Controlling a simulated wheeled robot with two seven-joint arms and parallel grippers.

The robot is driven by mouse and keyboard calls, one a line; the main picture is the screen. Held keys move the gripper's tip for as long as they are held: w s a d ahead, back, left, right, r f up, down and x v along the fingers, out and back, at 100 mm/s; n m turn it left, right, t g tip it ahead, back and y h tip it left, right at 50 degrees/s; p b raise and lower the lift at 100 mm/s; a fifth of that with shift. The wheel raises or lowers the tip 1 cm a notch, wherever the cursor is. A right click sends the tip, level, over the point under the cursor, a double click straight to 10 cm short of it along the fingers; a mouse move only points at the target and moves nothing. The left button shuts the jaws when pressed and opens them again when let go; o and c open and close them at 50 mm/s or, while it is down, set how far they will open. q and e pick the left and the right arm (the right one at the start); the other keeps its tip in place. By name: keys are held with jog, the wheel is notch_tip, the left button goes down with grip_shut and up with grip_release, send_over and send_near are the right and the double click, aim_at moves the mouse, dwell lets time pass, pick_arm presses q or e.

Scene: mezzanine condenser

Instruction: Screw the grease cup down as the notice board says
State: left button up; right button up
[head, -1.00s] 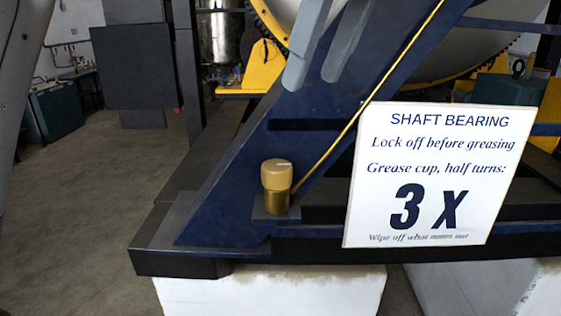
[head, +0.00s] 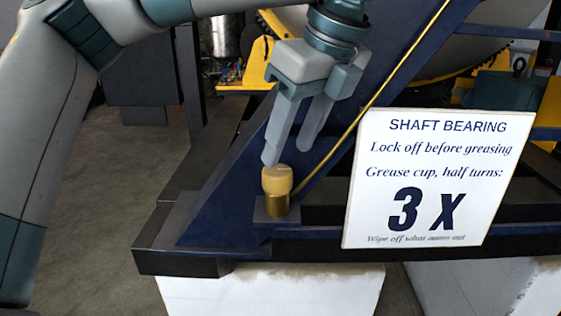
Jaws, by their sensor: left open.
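The grease cup (head: 277,181) has a tan cap on a brass body and stands upright on a small block on the blue frame. The notice board (head: 430,180) to its right reads "SHAFT BEARING", "Lock off before greasing", "Grease cup, half turns: 3 X"; its last line is partly hard to read. My left gripper (head: 287,150) points down just above the cap, open, its two fingers apart and nothing between them. The fingertips overlap the cap's top edge in the picture; I cannot tell whether they touch it. My right gripper is not in view.
The blue sloping frame (head: 225,195) rises behind the cup, with a thin yellow pipe (head: 345,135) close on its right. A dark beam (head: 180,262) runs below on white blocks (head: 275,290). Open floor (head: 95,220) lies to the left.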

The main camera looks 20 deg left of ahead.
aim_at(279, 171)
pick_arm(q)
jog(key=p+x, duration=0.1)
jog(key=x, duration=0.4)
jog(key=shift+a+p, duration=0.1)
jog(key=shift+p, duration=0.2)
jog(key=shift+w+a+f, duration=0.15)
jog(key=shift+f, duration=0.45)
jog(key=c, duration=0.8)
